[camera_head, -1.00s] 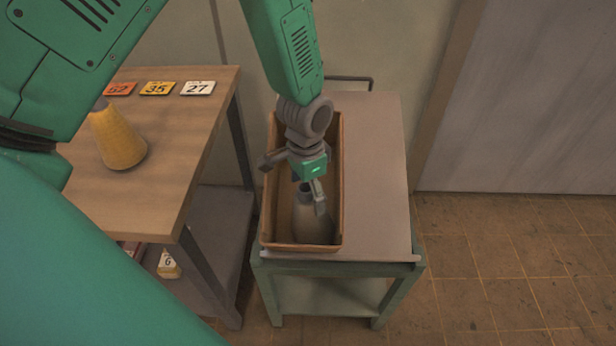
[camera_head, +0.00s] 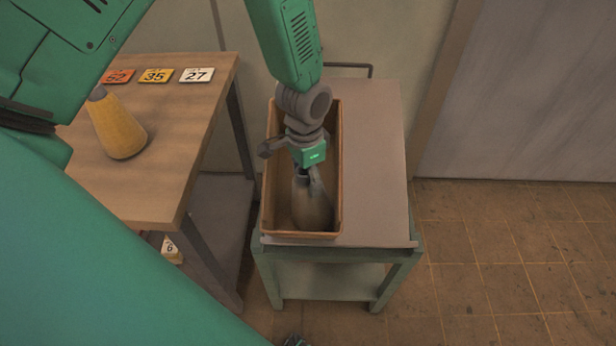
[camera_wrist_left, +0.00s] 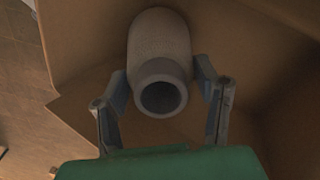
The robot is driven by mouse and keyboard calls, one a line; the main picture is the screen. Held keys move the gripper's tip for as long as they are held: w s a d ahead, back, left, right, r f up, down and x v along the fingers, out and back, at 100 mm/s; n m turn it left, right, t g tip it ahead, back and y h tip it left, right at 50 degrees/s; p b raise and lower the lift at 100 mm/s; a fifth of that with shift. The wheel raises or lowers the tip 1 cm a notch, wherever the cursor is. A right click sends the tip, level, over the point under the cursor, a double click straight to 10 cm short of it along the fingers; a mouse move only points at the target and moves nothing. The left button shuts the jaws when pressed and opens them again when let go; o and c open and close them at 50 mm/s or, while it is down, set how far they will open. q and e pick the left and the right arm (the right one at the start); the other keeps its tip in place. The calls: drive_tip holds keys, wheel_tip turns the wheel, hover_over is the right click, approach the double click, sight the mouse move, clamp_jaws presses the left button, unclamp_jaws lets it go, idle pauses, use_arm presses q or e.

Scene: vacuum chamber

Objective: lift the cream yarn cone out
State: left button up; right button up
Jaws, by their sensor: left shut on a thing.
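The cream yarn cone (camera_head: 311,209) is in the brown bin (camera_head: 268,222) on the cart. It looks greyish in the bin's shade. My left gripper (camera_head: 309,180) reaches down into the bin and is shut on the cone's narrow upper end. In the left wrist view the cone (camera_wrist_left: 160,45) points its dark hollow tip at the camera, with a finger of the gripper (camera_wrist_left: 162,92) on each side. The cone's wide base is partly hidden there. I do not see my right gripper.
The cart top (camera_head: 373,160) right of the bin is bare. A metal handle (camera_head: 350,67) rises behind the cart.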

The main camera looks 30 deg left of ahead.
use_arm(q)
wheel_tip(320, 180, up, 18)
drive_tip(key=a+p, duration=0.2)
drive_tip(key=p, duration=1.2)
drive_tip(key=shift+s+r, duration=0.25)
drive_tip(key=shift+s, duration=0.15)
idle(0.3)
